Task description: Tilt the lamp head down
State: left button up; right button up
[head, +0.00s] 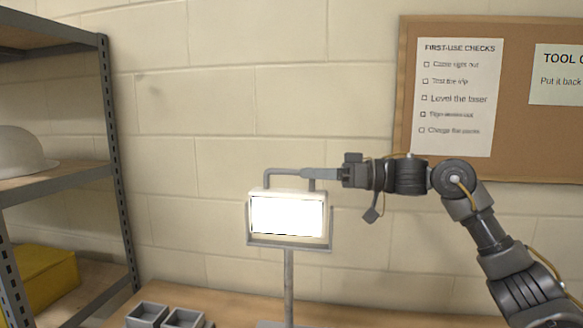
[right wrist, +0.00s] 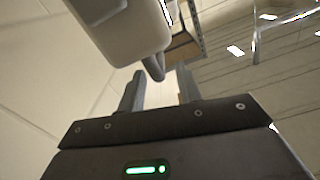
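The lamp head (head: 287,216) is a lit, white rectangular panel in a grey bracket, on a thin upright post (head: 289,285). It faces forward and looks close to level. A grey handle (head: 268,178) rises from its top. My right gripper (head: 306,173) reaches in from the right, its fingers at the handle's right part. In the right wrist view the two fingers (right wrist: 161,85) stand apart, with the handle (right wrist: 156,68) near the gap between their tips. Contact cannot be made out. The lamp head's housing (right wrist: 130,28) fills the top there. My left gripper is out of view.
A wooden bench (head: 225,307) carries the lamp, with small grey tubs (head: 183,318) at its front left. A metal shelf (head: 118,165) with a white helmet (head: 20,153) and yellow box (head: 45,277) stands left. A corkboard (head: 515,165) hangs on the wall at right.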

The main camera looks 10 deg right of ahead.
aim_at(273, 171)
jog(key=shift+p+x, duration=0.65)
jog(key=shift+x, duration=1.9)
jog(key=shift+w, duration=0.1)
grip_shut()
